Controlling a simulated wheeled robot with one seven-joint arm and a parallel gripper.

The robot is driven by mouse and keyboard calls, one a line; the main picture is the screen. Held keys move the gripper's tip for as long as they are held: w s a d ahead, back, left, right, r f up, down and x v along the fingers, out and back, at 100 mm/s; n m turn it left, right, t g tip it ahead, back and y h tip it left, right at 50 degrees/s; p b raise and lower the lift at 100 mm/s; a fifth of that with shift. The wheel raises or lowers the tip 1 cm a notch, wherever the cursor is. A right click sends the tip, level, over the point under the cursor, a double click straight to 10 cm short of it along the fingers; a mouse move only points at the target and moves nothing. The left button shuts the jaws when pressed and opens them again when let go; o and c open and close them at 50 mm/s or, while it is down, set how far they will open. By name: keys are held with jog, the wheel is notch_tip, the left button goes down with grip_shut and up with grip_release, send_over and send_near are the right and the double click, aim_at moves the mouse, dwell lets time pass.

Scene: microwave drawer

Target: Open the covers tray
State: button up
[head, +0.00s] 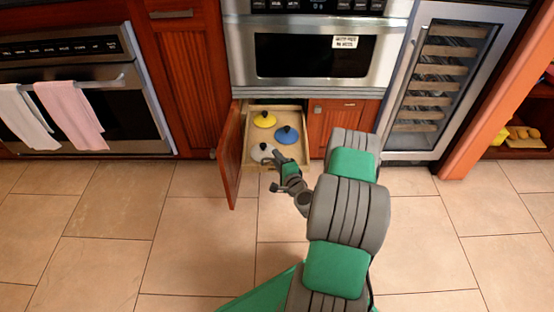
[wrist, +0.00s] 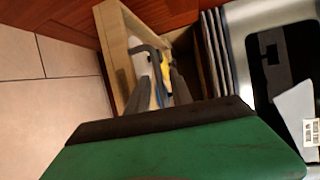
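The covers tray (head: 244,140) is a light wooden pull-out box in the low cabinet under the microwave, and it stands out from the cabinet. It holds a yellow cover (head: 264,119), a blue cover (head: 287,134) and a pale grey cover (head: 262,153), each with a dark knob. My gripper (head: 272,173) is at the tray's front edge, near the grey cover. In the wrist view its fingers (wrist: 159,72) are apart, beside the tray's wooden wall (wrist: 122,62), with covers partly showing between them. Whether a finger touches the tray is unclear.
The red-brown cabinet door (head: 229,160) stands open left of the tray. A shut cabinet door (head: 329,122) is to the right. The microwave (head: 315,50) is above. An oven (head: 75,90) with towels is at left, a wine cooler (head: 445,80) at right. The tiled floor is clear.

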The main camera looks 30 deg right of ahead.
jog(key=shift+o, duration=0.2)
jog(key=d+p+v, duration=0.1)
jog(key=p+v, duration=0.1)
jog(key=v, duration=0.5)
jog(key=shift+s+a, duration=0.4)
jog(key=shift+a, duration=0.05)
jog(key=w+a+r+n+g+y+p, duration=0.1)
jog(key=a+r+n+g+y+p, duration=0.15)
jog(key=a+r+n+p, duration=0.65)
jog(key=w+a+r+n+g+y+p, duration=0.1)
jog(key=a+r+n+g+y+p, duration=0.2)
jog(key=r, duration=0.9)
jog(key=w+a+r+n+g+y+p, duration=0.1)
jog(key=a+r+n+g+y+p, duration=0.15)
jog(key=a+r+n+p, duration=0.5)
jog(key=s+r+g+h+p, duration=0.1)
jog(key=s+r+h+p, duration=0.1)
jog(key=s+r+p, duration=0.3)
jog(key=s+a+r+g+h+p, duration=0.1)
jog(key=s+r+p, duration=0.3)
jog(key=r, duration=1)
jog(key=s+r+g+h+p, duration=0.2)
jog(key=s+r+p, duration=0.3)
jog(key=s+r, duration=0.5)
jog(key=shift+a+n+g+h+p, duration=0.3)
jog(key=shift+n+h, duration=0.15)
jog(key=shift+h, duration=0.05)
